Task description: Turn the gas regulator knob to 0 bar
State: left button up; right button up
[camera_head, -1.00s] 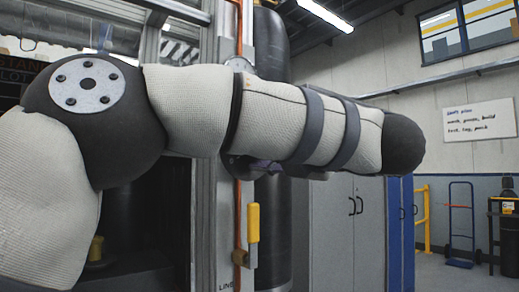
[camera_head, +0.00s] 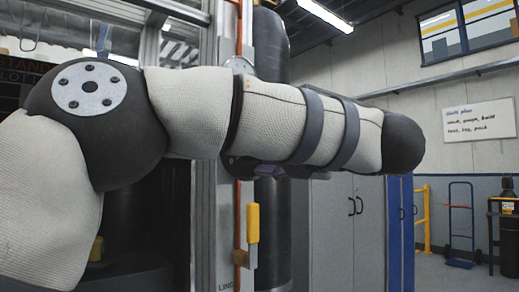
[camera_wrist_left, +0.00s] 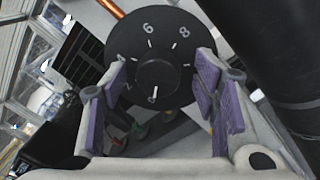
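The regulator knob (camera_wrist_left: 158,76) shows in the left wrist view as a black round dial with white numbers and a raised centre. The 6 and 8 are readable near its upper edge; a white mark sits low on the centre, and the lower markings are hard to read. My left gripper (camera_wrist_left: 164,80) is open, its purple-padded fingers spread on either side of the dial, overlapping its edges in the picture. I cannot tell whether the pads touch it. In the head view my left arm crosses the picture and hides the knob and most of the gripper. My right gripper is out of view.
A black cylinder (camera_wrist_left: 275,50) stands close to the right of the dial in the wrist view. In the head view a yellow handle (camera_head: 253,222) hangs below my arm beside a metal post. Grey cabinets (camera_head: 333,235) and a blue hand truck (camera_head: 460,225) stand farther back.

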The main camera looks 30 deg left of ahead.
pick_arm(q)
jog(key=shift+d, duration=0.1)
jog(key=v, duration=1.1)
jog(key=shift+s+d, duration=0.2)
jog(key=shift+d, duration=0.2)
